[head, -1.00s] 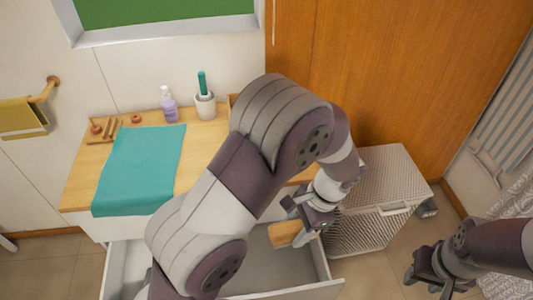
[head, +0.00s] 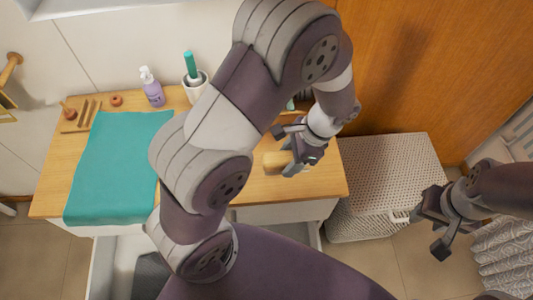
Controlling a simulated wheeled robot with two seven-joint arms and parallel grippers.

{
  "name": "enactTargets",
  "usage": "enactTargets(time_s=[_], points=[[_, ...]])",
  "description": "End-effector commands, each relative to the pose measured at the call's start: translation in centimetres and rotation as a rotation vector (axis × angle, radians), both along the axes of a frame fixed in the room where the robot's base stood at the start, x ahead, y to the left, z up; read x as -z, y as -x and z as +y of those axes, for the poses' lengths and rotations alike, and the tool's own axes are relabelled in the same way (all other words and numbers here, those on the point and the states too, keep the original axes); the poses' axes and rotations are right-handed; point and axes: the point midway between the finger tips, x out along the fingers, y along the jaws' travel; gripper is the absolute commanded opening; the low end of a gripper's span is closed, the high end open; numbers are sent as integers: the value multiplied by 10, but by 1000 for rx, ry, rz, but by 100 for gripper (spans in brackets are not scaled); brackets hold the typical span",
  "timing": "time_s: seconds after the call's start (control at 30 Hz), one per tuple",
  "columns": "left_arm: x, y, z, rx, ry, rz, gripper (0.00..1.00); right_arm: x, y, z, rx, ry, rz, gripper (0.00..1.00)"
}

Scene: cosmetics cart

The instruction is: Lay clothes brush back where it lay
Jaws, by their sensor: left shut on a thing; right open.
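My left gripper (head: 290,158) is shut on the clothes brush (head: 276,162), a light wooden block. It holds the brush over the right part of the wooden cart top (head: 312,188). Whether the brush touches the top I cannot tell. My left arm hides the middle of the cart top. My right gripper (head: 437,228) is open and empty, in front of the hamper at the right.
A teal cloth (head: 117,170) covers the left of the top. A purple pump bottle (head: 152,88), a white cup (head: 195,84) with a teal-handled item and a wooden rack (head: 82,117) stand behind. A drawer (head: 104,270) is open below. A woven hamper (head: 390,165) stands right.

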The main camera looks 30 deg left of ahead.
Motion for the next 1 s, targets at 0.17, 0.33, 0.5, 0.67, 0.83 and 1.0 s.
enactTargets(time_s=[0.17, 0.33, 0.5, 0.67, 0.83, 1.0], points=[[27, -4, 49, -7, 0, 3, 24, -7, 0, 0, 0, 0, 0, 43], [42, -7, 68, -2, 0, 2, 24, -8, 0, 0, 0, 0, 0, 43], [73, -7, 69, 1, 0, 3, 24, -9, 0, 0, 0, 0, -1, 43], [81, -8, 69, 0, 0, -1, 24, -9, 0, 0, 0, 0, 0, 43], [82, -8, 69, 0, 1, -1, 24, -8, 0, 0, 0, 0, 0, 43], [84, -8, 68, 0, 1, -1, 75, -7, 0, 0, 0, 0, 0, 43]])
